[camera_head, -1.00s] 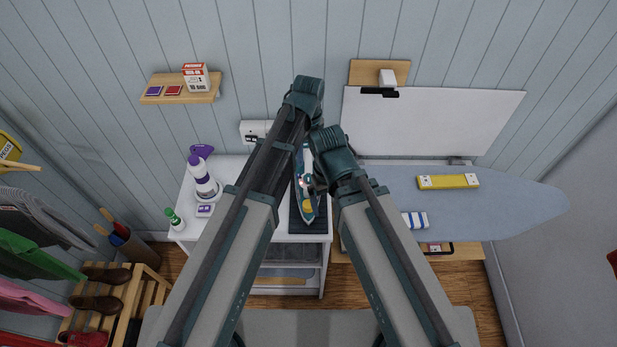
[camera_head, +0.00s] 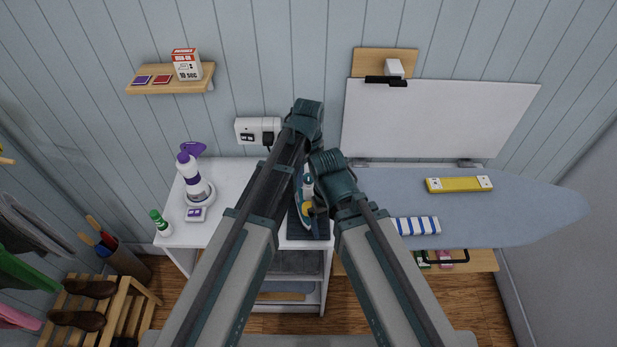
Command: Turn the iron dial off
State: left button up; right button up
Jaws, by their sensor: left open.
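The iron (camera_head: 303,214), teal and white with a yellow round part that may be its dial, sits on a dark ribbed mat (camera_head: 310,232) on the white cabinet top. My arms cover much of it, so the dial's setting cannot be read. My left gripper (camera_head: 318,208) shows only in small part, dark, close over the iron's right side between my two arms. It is open; whether it touches the iron cannot be told. My right gripper is hidden behind the arm links.
A wall socket (camera_head: 257,130) is behind. The ironing board (camera_head: 520,205) at right holds a yellow item (camera_head: 459,184) and striped cloth (camera_head: 416,226).

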pick_arm(q)
grip_shut()
dwell(0.3)
